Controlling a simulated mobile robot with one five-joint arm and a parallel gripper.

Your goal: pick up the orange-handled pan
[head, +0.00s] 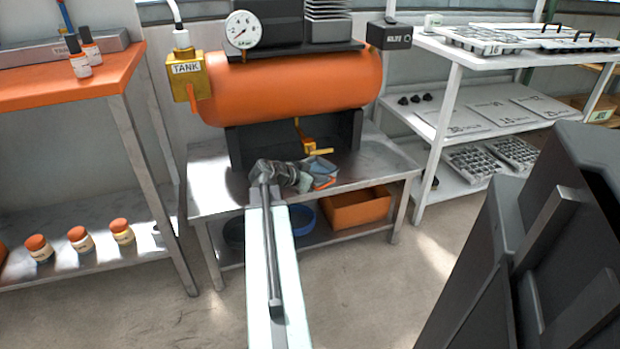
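My arm reaches forward from the bottom middle of the head view, over the front of the metal table (385,165) under the orange tank. My gripper (318,172) is at its far end, small and partly hidden by the wrist. A grey piece with an orange edge (326,184) shows at the gripper's end. I cannot tell whether it is part of the pan or of the gripper, nor whether the fingers are open or shut. No orange-handled pan can be made out clearly.
The orange tank (290,88) with a gauge (241,30) stands on the table. Below are an orange bin (357,209) and a blue round container (302,217). An orange-topped bench (75,80) is left, white tray shelves (480,120) right. Floor in front is clear.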

